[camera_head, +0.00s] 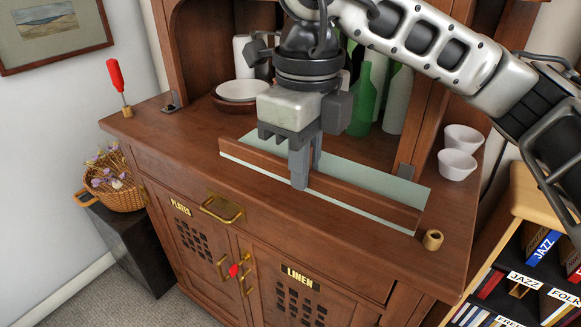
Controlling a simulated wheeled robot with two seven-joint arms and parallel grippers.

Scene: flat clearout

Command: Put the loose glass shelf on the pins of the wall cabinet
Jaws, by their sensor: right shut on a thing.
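The glass shelf (388,187) is a long clear pane with pale greenish edges, at the front of the wooden cabinet (180,135). It lies slantwise over the cabinet's ledge, and brown wood shows through it. My right gripper (306,170) points down at the middle of the pane. Its grey fingers are shut on the glass shelf, one in front and one behind. I cannot tell whether the pane touches the ledge. No shelf pins can be made out; my arm hides part of the cabinet's inside. My left gripper is not in view.
White cups (458,164) are at the right, a brass-coloured ring (433,240) at the front right corner. A red-handled screwdriver (116,80) stands at the left.

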